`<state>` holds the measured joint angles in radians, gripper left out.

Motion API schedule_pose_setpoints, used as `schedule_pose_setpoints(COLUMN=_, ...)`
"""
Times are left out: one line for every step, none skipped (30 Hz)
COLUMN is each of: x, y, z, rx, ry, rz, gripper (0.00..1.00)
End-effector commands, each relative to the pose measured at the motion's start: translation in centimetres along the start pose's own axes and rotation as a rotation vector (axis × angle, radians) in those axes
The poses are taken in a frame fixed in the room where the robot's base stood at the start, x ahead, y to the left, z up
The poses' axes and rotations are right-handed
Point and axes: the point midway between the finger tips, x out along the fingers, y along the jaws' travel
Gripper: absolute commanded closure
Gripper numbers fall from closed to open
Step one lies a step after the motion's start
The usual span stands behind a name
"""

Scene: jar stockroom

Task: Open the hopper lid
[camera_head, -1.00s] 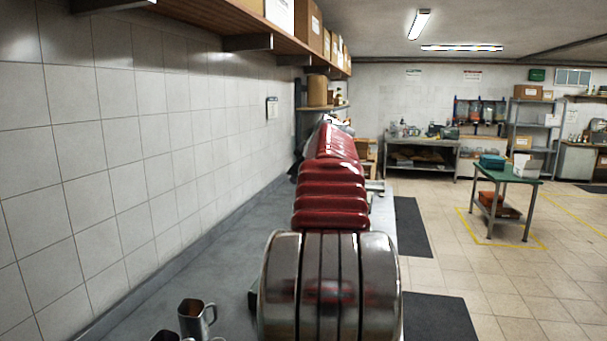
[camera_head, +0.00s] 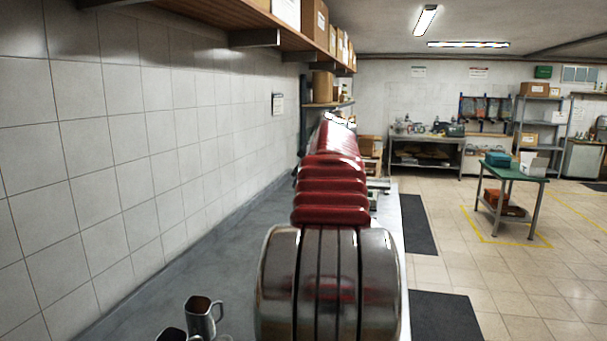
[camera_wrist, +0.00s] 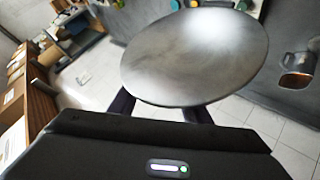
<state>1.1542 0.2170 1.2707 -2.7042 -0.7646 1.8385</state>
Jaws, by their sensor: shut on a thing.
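In the wrist view a round, flat grey metal lid (camera_wrist: 195,57) fills the upper middle, tilted in the picture. The dark fingers of my gripper (camera_wrist: 160,108) reach to its near edge, and my gripper is shut on it. The lid hides the fingertips and the exact grip point. The hopper's body cannot be made out below the lid. In the head view my own arm blocks the middle, and neither gripper nor lid can be made out there.
A metal mug (camera_head: 203,318) stands on the grey counter (camera_head: 215,245) along the tiled wall, with another partly cut off beside it. A shelf (camera_head: 240,22) with boxes overhangs the counter. A green-topped table (camera_head: 513,172) stands on open floor at right.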

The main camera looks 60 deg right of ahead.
Motion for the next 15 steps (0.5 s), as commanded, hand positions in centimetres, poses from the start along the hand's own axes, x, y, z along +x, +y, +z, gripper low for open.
schedule_pose_setpoints(x=0.68, y=-0.66, z=0.72, rx=0.006, ry=-0.012, rz=-0.019, gripper=0.62)
schedule_pose_setpoints(x=0.68, y=-0.66, z=0.72, rx=0.006, ry=-0.012, rz=-0.019, gripper=0.6)
schedule_pose_setpoints(x=0.67, y=-0.65, z=0.73, rx=0.006, ry=-0.012, rz=-0.019, gripper=0.57)
schedule_pose_setpoints(x=0.67, y=-0.64, z=0.73, rx=0.006, ry=-0.012, rz=-0.019, gripper=0.57)
schedule_pose_setpoints(x=0.65, y=-0.63, z=0.72, rx=0.006, ry=-0.012, rz=-0.019, gripper=0.57)
schedule_pose_setpoints(x=0.63, y=-0.62, z=0.71, rx=0.006, ry=-0.011, rz=-0.018, gripper=0.57)
schedule_pose_setpoints(x=0.62, y=-0.61, z=0.7, rx=0.006, ry=-0.011, rz=-0.018, gripper=0.57)
schedule_pose_setpoints(x=0.61, y=-0.6, z=0.69, rx=0.006, ry=-0.011, rz=-0.018, gripper=0.57)
schedule_pose_setpoints(x=0.58, y=-0.59, z=0.67, rx=0.006, ry=-0.011, rz=-0.017, gripper=0.57)
schedule_pose_setpoints(x=0.55, y=-0.58, z=0.66, rx=0.006, ry=-0.01, rz=-0.017, gripper=0.57)
schedule_pose_setpoints(x=0.49, y=-0.56, z=0.64, rx=0.006, ry=-0.01, rz=-0.017, gripper=0.57)
schedule_pose_setpoints(x=0.38, y=-0.54, z=0.63, rx=0.006, ry=-0.01, rz=-0.016, gripper=0.57)
schedule_pose_setpoints(x=0.25, y=-0.52, z=0.61, rx=0.006, ry=-0.009, rz=-0.015, gripper=0.57)
schedule_pose_setpoints(x=0.08, y=-0.49, z=0.59, rx=0.006, ry=-0.009, rz=-0.015, gripper=0.57)
schedule_pose_setpoints(x=-0.23, y=-0.45, z=0.56, rx=0.005, ry=-0.009, rz=-0.014, gripper=0.57)
